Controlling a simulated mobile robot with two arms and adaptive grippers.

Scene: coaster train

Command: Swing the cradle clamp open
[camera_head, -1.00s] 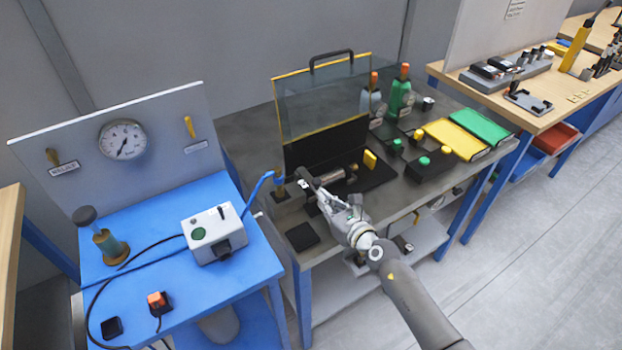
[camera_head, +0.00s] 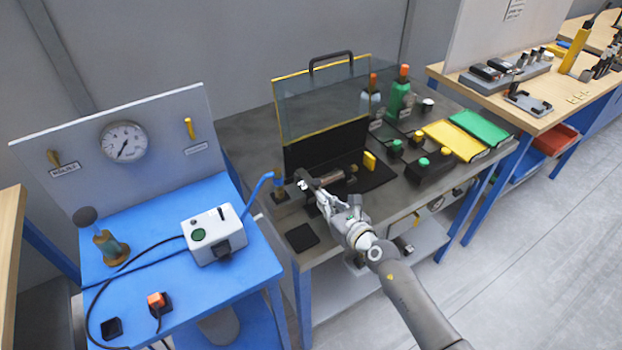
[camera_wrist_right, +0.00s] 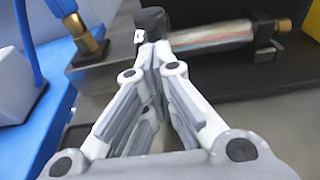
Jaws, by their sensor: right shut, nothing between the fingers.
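A metal cylinder (camera_head: 333,177) lies in the cradle on the dark fixture, in front of the raised clear guard. It also shows in the wrist view (camera_wrist_right: 215,38). A black knob-like end (camera_head: 302,175), seemingly the clamp's handle, is at the cylinder's left end; in the wrist view the black end (camera_wrist_right: 152,18) is just beyond my fingertips. My right gripper (camera_head: 321,194) is shut and empty, reaching in from the front right. Its fingertips (camera_wrist_right: 151,48) are right at the black end; I cannot tell if they touch. The fingers hide part of the clamp. My left gripper is out of view.
The clear guard (camera_head: 325,100) with yellow edging stands up behind the fixture. A blue hose with a brass fitting (camera_head: 280,190) is close left of my gripper. A yellow block (camera_head: 370,160) stands right of the cylinder. A black pad (camera_head: 302,237) lies near the front edge.

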